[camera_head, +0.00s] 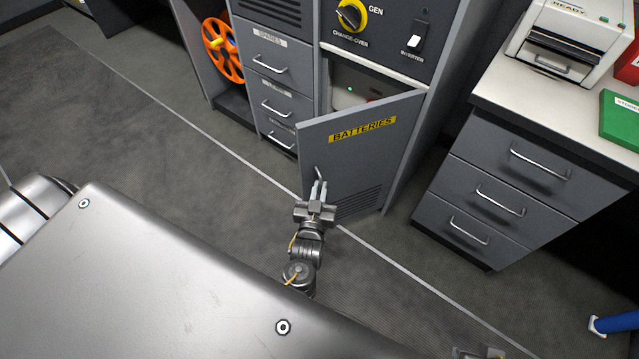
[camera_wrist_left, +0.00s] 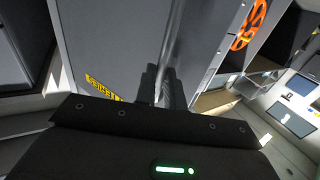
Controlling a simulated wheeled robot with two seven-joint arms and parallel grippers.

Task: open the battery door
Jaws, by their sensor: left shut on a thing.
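The grey battery door (camera_head: 360,150) carries a yellow "BATTERIES" label and a vent grille. It stands partly open, swung out from its cabinet, hinged at its right side. Behind its top edge, part of the compartment shows, with a small green light. My left gripper (camera_head: 319,190) is shut on the door handle (camera_head: 318,172) near the door's left edge. In the left wrist view the fingers (camera_wrist_left: 165,85) meet at the handle, close against the door (camera_wrist_left: 105,45); the grip itself is partly hidden. My right gripper is not clearly in view.
Left of the compartment are small drawers (camera_head: 272,65) and an orange reel (camera_head: 222,48). Above is a panel with a yellow change-over knob (camera_head: 351,15). A desk drawer unit (camera_head: 500,185) stands right of the door, with floor between. A blue object (camera_head: 615,322) lies at lower right.

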